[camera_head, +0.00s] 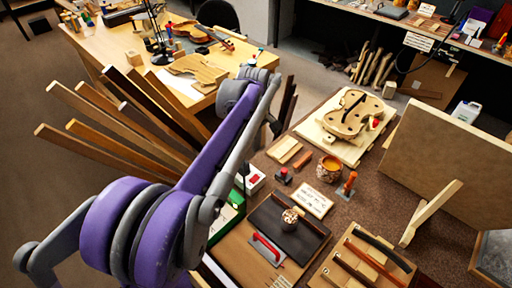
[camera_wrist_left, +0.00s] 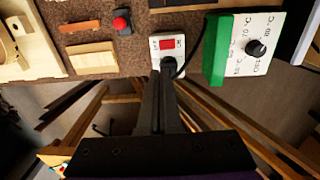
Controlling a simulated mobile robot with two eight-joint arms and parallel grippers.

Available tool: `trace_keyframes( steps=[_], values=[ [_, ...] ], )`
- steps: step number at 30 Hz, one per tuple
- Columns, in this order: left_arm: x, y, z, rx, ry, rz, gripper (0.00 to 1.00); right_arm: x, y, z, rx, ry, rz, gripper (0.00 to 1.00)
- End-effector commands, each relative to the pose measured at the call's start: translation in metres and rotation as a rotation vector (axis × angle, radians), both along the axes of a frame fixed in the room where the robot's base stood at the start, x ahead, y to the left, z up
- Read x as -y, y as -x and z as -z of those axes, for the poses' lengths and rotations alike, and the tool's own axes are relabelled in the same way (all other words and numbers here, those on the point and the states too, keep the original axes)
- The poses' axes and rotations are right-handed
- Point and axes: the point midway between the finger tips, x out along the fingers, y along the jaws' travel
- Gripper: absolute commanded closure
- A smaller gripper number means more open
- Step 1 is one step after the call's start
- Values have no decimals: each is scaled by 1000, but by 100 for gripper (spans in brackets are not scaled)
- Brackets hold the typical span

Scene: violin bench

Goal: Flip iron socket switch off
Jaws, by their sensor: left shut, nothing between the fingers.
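The iron socket (camera_wrist_left: 168,50) is a small white block at the bench edge in the wrist view. It has a red rocker switch (camera_wrist_left: 167,44) and a black plug with a cable below the switch. In the head view the socket (camera_head: 254,180) shows partly, beside my purple and grey left arm. My left gripper (camera_wrist_left: 162,78) is shut and empty, its fingertips pointing at the socket's plug end, just short of the red switch in the picture. I cannot tell whether the tips touch the socket. My right gripper is not in view.
A green and white control box (camera_wrist_left: 243,48) with a black knob stands right of the socket in the wrist view. A red-topped block (camera_wrist_left: 122,24) and wooden blocks lie left of it. Long wood strips (camera_head: 110,120) lean beside the bench. A violin body (camera_head: 352,113) lies farther back.

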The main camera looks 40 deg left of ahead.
Motion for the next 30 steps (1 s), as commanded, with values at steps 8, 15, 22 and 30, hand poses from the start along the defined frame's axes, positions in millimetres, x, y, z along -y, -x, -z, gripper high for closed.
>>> trace_keyframes(
  steps=[8, 15, 22, 30],
  values=[
    [-1, 2, 0, 6, 2, -1, 100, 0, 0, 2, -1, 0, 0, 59],
    [-3, 21, 0, 71, 15, -6, 100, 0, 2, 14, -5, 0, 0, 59],
    [-2, 21, -2, 76, 16, -3, 100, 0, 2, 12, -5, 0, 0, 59],
    [-2, 18, 17, 76, 16, -3, 100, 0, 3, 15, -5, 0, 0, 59]
  ],
)
